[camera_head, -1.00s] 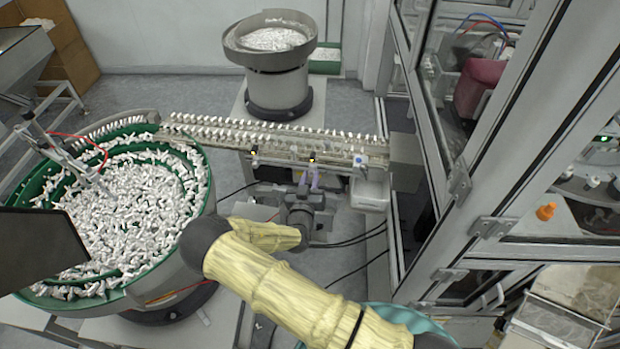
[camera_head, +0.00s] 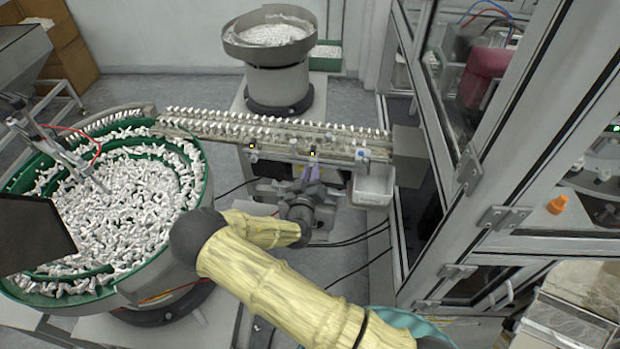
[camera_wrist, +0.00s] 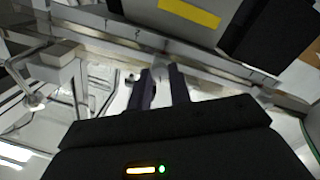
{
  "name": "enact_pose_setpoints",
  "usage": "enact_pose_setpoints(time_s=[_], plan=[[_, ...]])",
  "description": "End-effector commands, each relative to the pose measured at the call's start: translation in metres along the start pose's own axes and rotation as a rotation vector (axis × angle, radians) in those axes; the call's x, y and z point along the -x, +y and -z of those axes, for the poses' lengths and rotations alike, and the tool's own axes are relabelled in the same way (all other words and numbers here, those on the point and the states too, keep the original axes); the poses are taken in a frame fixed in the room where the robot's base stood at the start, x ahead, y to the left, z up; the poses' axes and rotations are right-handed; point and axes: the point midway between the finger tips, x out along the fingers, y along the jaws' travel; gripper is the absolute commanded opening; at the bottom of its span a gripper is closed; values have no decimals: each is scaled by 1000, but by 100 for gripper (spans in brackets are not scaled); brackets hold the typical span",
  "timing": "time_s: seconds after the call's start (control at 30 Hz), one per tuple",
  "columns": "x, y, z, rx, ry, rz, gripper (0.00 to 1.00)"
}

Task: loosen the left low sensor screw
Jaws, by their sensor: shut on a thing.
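My gripper (camera_head: 313,164) is at the front side of the feeder rail (camera_head: 270,133), just below a small dark sensor block (camera_head: 313,153). Its two purple-grey fingers point at the rail and are shut on a small part there, which I take to be a sensor screw. The screw is too small and too covered by the fingers to make out. In the wrist view the fingers (camera_wrist: 163,76) reach up to the metal rail edge. A second dark sensor block (camera_head: 251,147) with a yellow mark sits further left on the rail.
A green-lined bowl (camera_head: 203,190) full of white caps stands at the left. A second bowl feeder (camera_head: 275,70) stands behind the rail. A white bin (camera_head: 373,187) hangs at the rail's right end. A framed glass enclosure (camera_head: 440,150) closes off the right side.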

Motion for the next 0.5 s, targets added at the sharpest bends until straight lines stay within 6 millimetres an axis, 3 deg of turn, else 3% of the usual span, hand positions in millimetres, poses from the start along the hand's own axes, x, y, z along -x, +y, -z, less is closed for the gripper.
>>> enact_pose_setpoints(time_s=[0.5], plan=[[0, -2, -1, 487, 5, -2, 0]])
